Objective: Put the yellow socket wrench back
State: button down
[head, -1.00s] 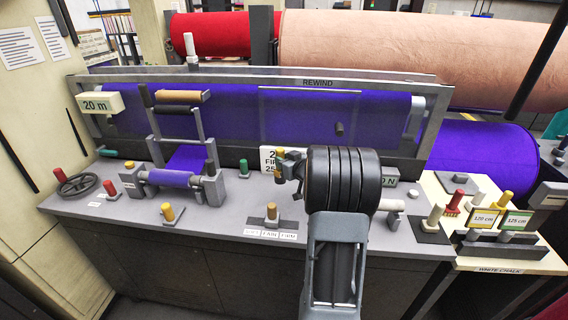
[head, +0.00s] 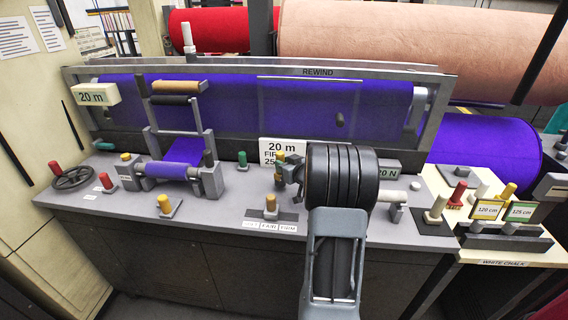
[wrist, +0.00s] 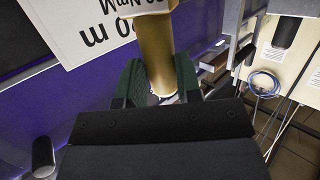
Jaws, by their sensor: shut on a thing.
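My gripper (head: 287,169) is above the machine's grey top, in front of the white 20 m sign. It is shut on a yellow, gold-looking cylindrical handle (head: 280,157), which I take to be the socket wrench. In the wrist view the dark green fingers (wrist: 158,84) clasp this handle (wrist: 153,48) from both sides. A bit of bright metal shows between the fingers; the wrench's far end is hidden. My arm covers part of the top to the right of the gripper.
A green knob (head: 242,159) is left of my gripper. The white sign (head: 283,150) stands close behind. At right, a side table holds 120 cm and 125 cm cards (head: 488,209).

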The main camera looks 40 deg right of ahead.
jog(key=shift+f, duration=0.5)
jog(key=shift+f+b, duration=0.55)
jog(key=shift+b, duration=0.05)
dwell(0.3)
jog(key=c, duration=0.7)
grip_release()
jog(key=shift+s, duration=0.1)
jog(key=v, duration=1.3)
jog(key=shift+s+d+r, duration=0.1)
jog(key=shift+s, duration=0.2)
